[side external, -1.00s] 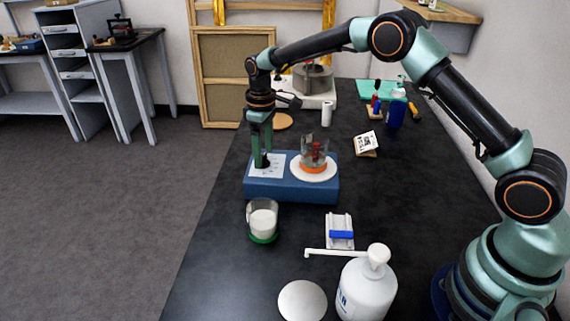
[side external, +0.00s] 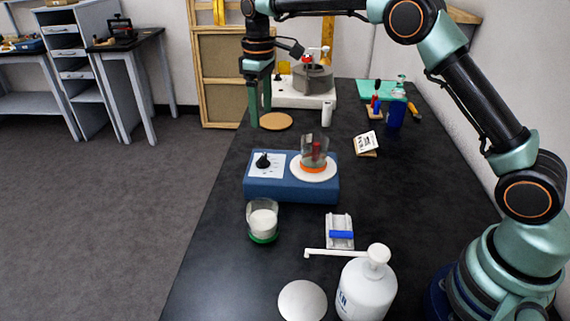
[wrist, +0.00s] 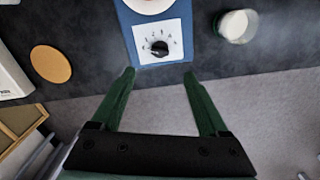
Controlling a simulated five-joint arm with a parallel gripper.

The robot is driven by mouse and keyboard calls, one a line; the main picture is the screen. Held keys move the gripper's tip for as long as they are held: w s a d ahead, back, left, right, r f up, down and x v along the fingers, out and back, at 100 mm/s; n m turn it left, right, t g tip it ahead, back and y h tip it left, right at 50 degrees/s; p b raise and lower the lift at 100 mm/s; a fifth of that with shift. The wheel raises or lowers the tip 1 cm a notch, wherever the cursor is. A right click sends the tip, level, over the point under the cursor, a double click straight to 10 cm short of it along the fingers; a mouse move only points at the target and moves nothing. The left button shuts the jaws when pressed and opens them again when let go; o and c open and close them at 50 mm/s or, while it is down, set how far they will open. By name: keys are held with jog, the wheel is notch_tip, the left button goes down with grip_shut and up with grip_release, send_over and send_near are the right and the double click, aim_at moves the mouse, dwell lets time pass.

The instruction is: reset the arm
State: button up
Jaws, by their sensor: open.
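My gripper (side external: 260,112) is open and empty, raised in the air beyond the blue hot plate (side external: 290,194), near a round cork mat. In the wrist view its green fingers (wrist: 158,82) stand wide apart with nothing between them. The hot plate's black knob (side external: 263,160) sits on a white dial label, and the knob also shows in the wrist view (wrist: 159,48), ahead of the fingertips and clear of them. A glass beaker (side external: 314,150) with something red inside and an orange base stands on the white round plate of the blue unit.
A beaker of white stuff (side external: 263,220) stands in front of the hot plate, with a pump bottle (side external: 368,285) at the near edge. The cork mat (side external: 275,121) lies beyond, before a white device (side external: 300,95). A small card stand (side external: 366,143) is right of the hot plate.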

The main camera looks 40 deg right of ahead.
jog(key=s+d+r+m+t, duration=0.2)
jog(key=s+r, duration=0.3)
jog(key=s, duration=0.4)
jog(key=s+d+r+m+t, duration=0.25)
jog(key=s+r, duration=0.25)
jog(key=s, duration=0.4)
jog(key=s+d+f+m+t, duration=0.1)
jog(key=s+f, duration=0.3)
jog(key=s, duration=0.3)
jog(key=shift+s+d+f+m, duration=0.15)
jog(key=shift+s+d+m, duration=0.15)
jog(key=shift+m, duration=0.05)
